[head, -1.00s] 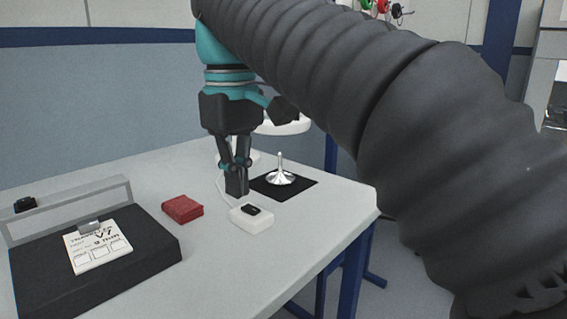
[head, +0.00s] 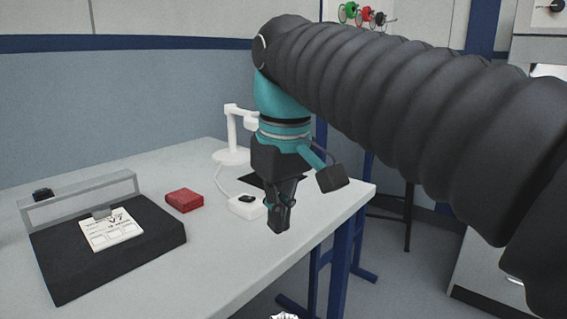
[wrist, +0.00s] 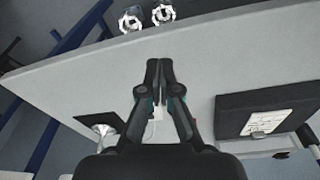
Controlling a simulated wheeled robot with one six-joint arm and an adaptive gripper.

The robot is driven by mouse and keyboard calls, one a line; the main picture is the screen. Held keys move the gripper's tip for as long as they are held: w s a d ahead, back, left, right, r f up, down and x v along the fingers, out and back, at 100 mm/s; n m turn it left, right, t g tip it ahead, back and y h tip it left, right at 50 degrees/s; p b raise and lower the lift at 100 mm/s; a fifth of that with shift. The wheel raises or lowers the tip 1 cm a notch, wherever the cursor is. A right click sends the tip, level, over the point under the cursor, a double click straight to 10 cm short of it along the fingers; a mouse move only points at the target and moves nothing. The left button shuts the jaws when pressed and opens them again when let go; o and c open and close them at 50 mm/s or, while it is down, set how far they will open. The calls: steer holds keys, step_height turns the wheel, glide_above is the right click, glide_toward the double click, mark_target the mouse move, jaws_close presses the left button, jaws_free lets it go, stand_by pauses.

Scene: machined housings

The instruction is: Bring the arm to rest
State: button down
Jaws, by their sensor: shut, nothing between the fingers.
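My gripper (head: 279,226) points down near the front edge of the grey table (head: 222,268) in the head view. Its fingers are closed together with nothing between them. The closed fingertips also show in the wrist view (wrist: 159,66), over the table top. My dark ribbed arm crosses the upper right of the head view, with the teal wrist hanging at its end.
On the table are a red box (head: 184,201), a white block (head: 246,207), a black mat (head: 258,181), a white stand (head: 231,155) and a black fixture (head: 75,268) with a paper card.

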steer(key=s+d+f+m+t, duration=0.2)
steer(key=s+d+f+m, duration=0.1)
steer(key=d+f, duration=0.5)
steer(key=s+d+f+m+t, duration=0.2)
steer(key=s+d+f+m, duration=0.2)
steer(key=f, duration=0.8)
steer(key=s+d, duration=0.2)
steer(key=d, duration=0.2)
steer(key=shift+d+f+h, duration=0.2)
steer(key=shift+f+h, duration=0.1)
steer(key=shift+f, duration=0.1)
